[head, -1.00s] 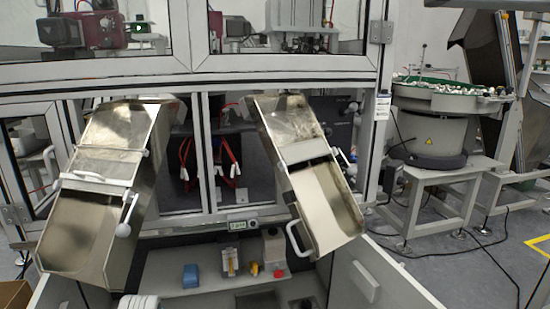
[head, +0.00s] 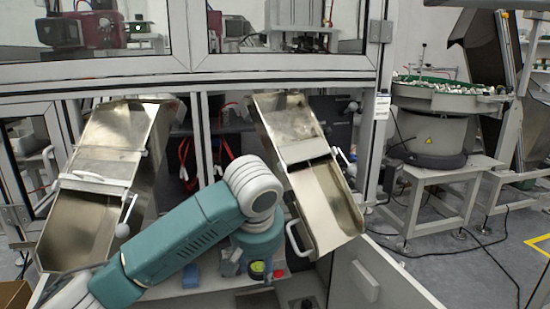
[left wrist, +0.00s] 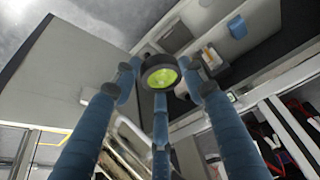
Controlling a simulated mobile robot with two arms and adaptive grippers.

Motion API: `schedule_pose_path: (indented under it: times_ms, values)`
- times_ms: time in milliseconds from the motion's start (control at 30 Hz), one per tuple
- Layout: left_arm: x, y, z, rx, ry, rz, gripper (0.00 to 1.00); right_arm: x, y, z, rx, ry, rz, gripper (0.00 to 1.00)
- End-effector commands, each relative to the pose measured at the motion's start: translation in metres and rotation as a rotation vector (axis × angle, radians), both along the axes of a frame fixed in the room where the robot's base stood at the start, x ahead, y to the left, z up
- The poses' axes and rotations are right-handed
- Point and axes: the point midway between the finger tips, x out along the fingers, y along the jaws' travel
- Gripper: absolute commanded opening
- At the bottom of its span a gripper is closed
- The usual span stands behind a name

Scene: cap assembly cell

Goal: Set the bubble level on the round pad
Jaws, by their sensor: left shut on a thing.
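The bubble level (head: 257,267) is a small round dark-rimmed disc with a yellow-green face. In the left wrist view the bubble level (left wrist: 162,78) sits between the tips of my left gripper (left wrist: 160,72), which is shut on it. In the head view my left gripper (head: 255,268) hangs below the wrist over the bench shelf, partly hidden by my own arm. I cannot make out the round pad in either view. My right gripper is not in view.
Two metal chutes, left (head: 95,190) and right (head: 308,175), slope down on either side of my left arm. A blue block (head: 190,276) and a red button-like part (head: 279,273) are on the shelf (head: 212,284). A grey panel (head: 372,282) stands at the right.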

Motion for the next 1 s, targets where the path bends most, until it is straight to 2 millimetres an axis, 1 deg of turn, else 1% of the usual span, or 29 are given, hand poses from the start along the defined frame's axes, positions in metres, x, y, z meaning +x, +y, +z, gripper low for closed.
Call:
schedule_pose_path:
  times_ms: [33,100,200,300,500,600,667,867,1000]
  values:
    - [-0.017,-0.013,0.004,0.003,-0.003,-0.037,0.16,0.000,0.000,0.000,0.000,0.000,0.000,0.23]
    - [-0.042,-0.023,0.001,0.002,0.001,-0.068,0.16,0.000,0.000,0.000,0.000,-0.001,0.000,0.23]
    - [-0.073,-0.024,-0.008,0.001,0.003,-0.087,0.16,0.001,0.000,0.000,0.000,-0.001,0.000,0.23]
    - [-0.099,-0.014,-0.019,0.002,0.003,-0.084,0.16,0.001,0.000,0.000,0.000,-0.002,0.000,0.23]
    - [-0.135,0.020,-0.038,0.004,0.001,-0.040,0.16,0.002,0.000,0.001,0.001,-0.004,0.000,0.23]
    - [-0.145,0.031,-0.043,0.001,0.000,-0.020,0.16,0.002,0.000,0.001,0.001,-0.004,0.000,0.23]
    - [-0.148,0.034,-0.044,0.002,-0.001,-0.017,0.16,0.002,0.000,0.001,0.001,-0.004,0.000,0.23]
    - [-0.148,0.032,-0.042,0.005,-0.014,-0.030,0.16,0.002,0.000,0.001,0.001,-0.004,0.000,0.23]
    - [-0.148,0.034,-0.043,0.003,-0.008,-0.020,0.16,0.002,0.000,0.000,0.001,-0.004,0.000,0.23]
